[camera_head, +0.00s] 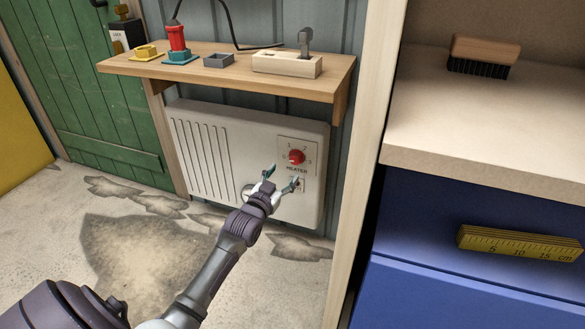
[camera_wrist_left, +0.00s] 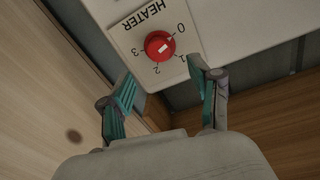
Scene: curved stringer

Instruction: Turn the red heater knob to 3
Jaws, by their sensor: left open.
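The red heater knob (camera_head: 297,157) sits on a pale square plate labelled HEATER, at the right of the white wall heater (camera_head: 212,150). In the left wrist view the knob (camera_wrist_left: 160,46) appears with 0, 1, 2 and 3 around it. Its pale mark seems to point toward 0. My left gripper (camera_head: 282,178) is open and empty, just below and in front of the knob in the head view. In the left wrist view its fingers (camera_wrist_left: 163,82) are spread, with the knob beyond the gap between them, seemingly apart from it. My right gripper is out of view.
A wooden shelf (camera_head: 334,84) above the heater holds a red plug-like piece (camera_head: 178,42), a grey tray (camera_head: 219,60) and a lever block (camera_head: 287,65). A wooden post (camera_head: 362,140) and blue drawers (camera_head: 470,290) stand to the right. The floor before the heater is clear.

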